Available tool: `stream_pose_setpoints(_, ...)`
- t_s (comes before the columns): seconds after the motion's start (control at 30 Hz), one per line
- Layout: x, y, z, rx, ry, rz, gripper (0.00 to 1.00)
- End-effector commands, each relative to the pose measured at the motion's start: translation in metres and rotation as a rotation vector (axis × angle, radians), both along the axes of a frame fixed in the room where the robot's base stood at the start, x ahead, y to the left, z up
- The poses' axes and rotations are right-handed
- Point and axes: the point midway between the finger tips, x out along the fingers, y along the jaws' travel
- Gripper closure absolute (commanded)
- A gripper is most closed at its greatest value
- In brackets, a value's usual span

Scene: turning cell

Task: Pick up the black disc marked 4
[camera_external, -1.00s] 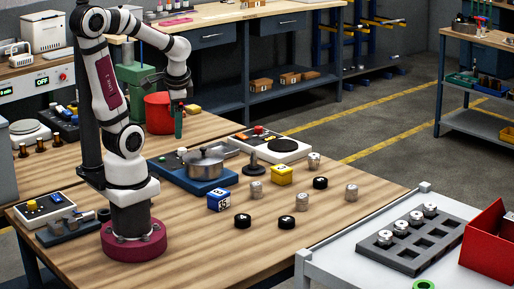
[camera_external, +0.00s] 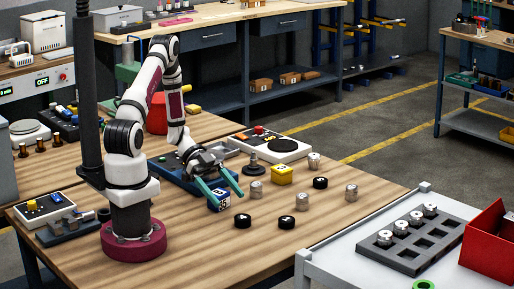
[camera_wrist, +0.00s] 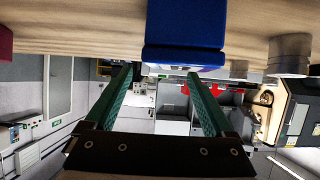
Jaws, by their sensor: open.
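Three black discs lie on the wooden table in the external view: one at the front (camera_external: 242,221), one to its right (camera_external: 286,222), and one farther back (camera_external: 320,183). Their white marks are too small to read, so I cannot tell which is 4. My gripper (camera_external: 229,201) has green fingers, spread apart and empty. It is low over the table by the blue numbered block (camera_external: 219,205), behind and left of the front disc. In the wrist view my gripper (camera_wrist: 160,72) is open with the blue block (camera_wrist: 185,30) beyond its fingertips; no black disc is clearly visible there.
Silver cylinders (camera_external: 302,201) stand among the discs, one (camera_external: 256,189) right of my gripper. A yellow block (camera_external: 281,174) and a dark stand (camera_external: 254,167) are behind. A grey slotted tray (camera_external: 395,262) and red bin (camera_external: 490,245) are at right.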

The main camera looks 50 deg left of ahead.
Motion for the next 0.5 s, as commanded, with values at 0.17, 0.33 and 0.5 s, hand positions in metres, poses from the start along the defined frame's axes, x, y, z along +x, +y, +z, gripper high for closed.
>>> stream_pose_setpoints(0.17, -0.001, -0.024, -0.013, 0.001, 0.000, -0.001, 0.12)
stream_pose_setpoints(0.33, -0.009, -0.054, -0.026, 0.001, 0.003, -0.003, 0.12)
stream_pose_setpoints(0.5, -0.008, -0.072, -0.036, 0.002, 0.000, 0.000, 0.12)
